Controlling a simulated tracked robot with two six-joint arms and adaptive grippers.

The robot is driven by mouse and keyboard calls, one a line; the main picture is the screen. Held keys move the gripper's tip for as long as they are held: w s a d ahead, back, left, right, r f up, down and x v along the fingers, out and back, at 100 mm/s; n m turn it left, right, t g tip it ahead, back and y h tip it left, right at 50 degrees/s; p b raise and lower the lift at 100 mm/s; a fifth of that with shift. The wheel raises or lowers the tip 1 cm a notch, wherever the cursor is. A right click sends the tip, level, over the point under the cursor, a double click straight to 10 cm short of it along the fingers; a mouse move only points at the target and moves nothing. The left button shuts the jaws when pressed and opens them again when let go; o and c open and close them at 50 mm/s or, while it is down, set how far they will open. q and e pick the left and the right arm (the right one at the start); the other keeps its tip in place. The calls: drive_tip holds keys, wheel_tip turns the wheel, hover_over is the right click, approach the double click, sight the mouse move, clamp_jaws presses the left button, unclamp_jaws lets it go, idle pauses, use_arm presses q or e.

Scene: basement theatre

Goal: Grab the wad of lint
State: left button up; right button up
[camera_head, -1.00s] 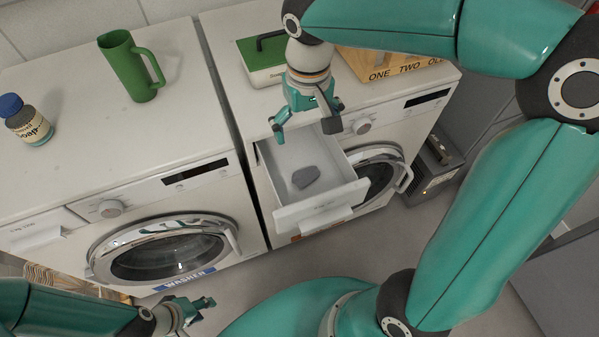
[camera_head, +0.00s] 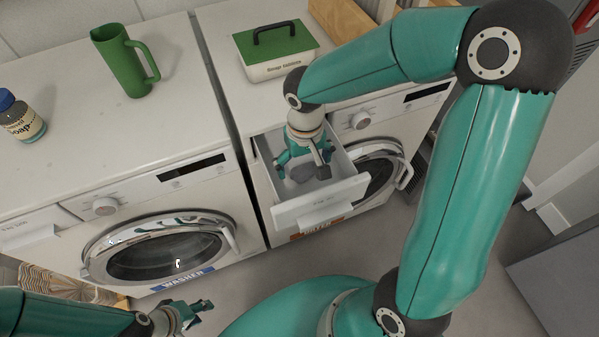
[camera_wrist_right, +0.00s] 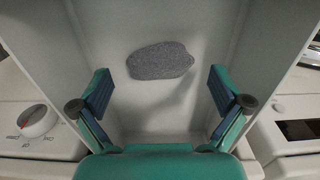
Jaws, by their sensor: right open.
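The wad of lint (camera_wrist_right: 160,61) is a grey, fuzzy, flattened lump lying on the floor of an open white drawer (camera_head: 322,202). In the head view the lint (camera_head: 303,173) is partly hidden by my right gripper (camera_head: 303,176). My right gripper is inside or just over the drawer, pointing down, above the lint. In the right wrist view its fingers (camera_wrist_right: 160,92) are spread wide, with the lint between and beyond them, not gripped. My left gripper (camera_head: 201,312) is low at the bottom left of the head view, away from the drawer, and its fingers look apart.
The drawer's walls stand close around my right gripper. Beside the drawer are a dryer door (camera_head: 385,172) and a knob (camera_head: 360,120). A green-lidded box (camera_head: 275,52), a green jug (camera_head: 122,62) and a soap bottle (camera_head: 20,117) stand on the machine tops.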

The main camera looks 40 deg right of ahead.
drive_tip(key=shift+f, duration=0.75)
drive_tip(key=c, duration=0.8)
drive_tip(key=shift+o, duration=0.2)
